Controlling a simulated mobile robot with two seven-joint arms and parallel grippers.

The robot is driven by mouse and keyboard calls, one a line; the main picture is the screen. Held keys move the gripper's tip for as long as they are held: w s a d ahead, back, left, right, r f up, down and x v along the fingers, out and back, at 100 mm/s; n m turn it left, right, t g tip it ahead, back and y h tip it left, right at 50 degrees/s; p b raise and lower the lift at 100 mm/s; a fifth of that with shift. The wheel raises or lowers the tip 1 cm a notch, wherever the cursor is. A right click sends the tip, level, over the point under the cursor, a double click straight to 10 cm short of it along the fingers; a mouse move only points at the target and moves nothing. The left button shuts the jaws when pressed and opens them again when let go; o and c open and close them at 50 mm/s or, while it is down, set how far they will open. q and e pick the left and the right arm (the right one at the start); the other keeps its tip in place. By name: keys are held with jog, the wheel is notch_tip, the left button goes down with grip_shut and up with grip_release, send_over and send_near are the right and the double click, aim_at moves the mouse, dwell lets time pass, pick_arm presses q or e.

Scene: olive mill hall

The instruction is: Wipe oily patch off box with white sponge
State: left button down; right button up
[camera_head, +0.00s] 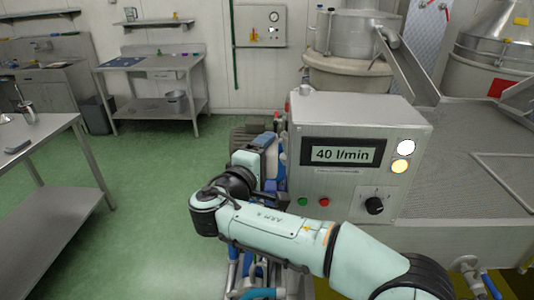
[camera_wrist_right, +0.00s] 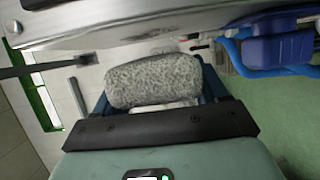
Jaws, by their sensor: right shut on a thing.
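The box (camera_head: 345,150) is a grey metal cabinet with a "40 l/min" display, lamps, buttons and a black knob on its front. My right arm reaches across in front of it, and my right gripper (camera_head: 272,140) is beside its left side. In the right wrist view my right gripper (camera_wrist_right: 154,88) is shut on the sponge (camera_wrist_right: 152,80), which looks pale with grey speckles. A metal face, apparently the box (camera_wrist_right: 150,22), lies just beyond the sponge; I cannot tell whether they touch. My left gripper is not in view.
Blue parts (camera_wrist_right: 275,50) and hoses sit close to the gripper in the wrist view. A perforated metal tray (camera_head: 465,150) adjoins the box on the right. A steel table (camera_head: 50,190) stands at the left, with open green floor (camera_head: 150,210) between.

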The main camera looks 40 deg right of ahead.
jog(key=shift+s+a, duration=0.1)
jog(key=shift+a, duration=0.2)
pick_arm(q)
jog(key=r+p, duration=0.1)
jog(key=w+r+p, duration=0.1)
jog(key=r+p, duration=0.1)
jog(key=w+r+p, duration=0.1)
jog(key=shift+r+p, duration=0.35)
pick_arm(e)
jog(key=w+d, duration=0.7)
jog(key=w, duration=0.2)
jog(key=shift+a, duration=0.1)
pick_arm(q)
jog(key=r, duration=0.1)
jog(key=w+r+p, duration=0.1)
jog(key=p, duration=0.1)
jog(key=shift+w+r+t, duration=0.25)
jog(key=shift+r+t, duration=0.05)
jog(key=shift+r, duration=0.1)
pick_arm(e)
jog(key=w+a, duration=0.4)
jog(key=shift+a, duration=0.25)
